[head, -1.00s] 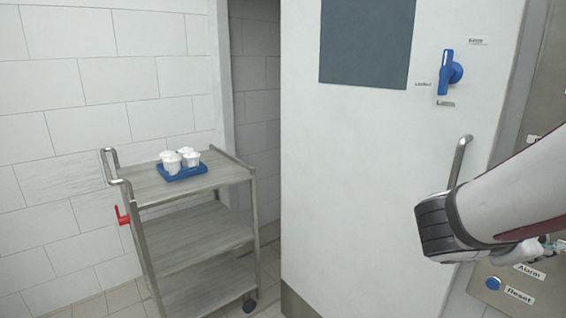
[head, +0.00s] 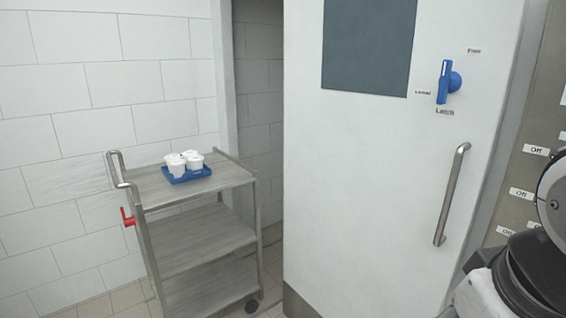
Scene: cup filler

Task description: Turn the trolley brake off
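The grey trolley (head: 205,240) stands at the left of the head view, beside the tiled wall. Its red brake lever (head: 128,217) sits on the left upright, below the bent push handle (head: 120,168). My arm shows only at the lower right edge, well apart from the trolley. My gripper is not visible in the head view now.
A blue tray (head: 203,174) with several white cups (head: 175,164) rests on the trolley's top shelf. A white door (head: 360,200) with a blue latch knob (head: 445,82) and a metal handle (head: 452,195) stands right of the trolley. A panel with labels (head: 522,193) is at far right.

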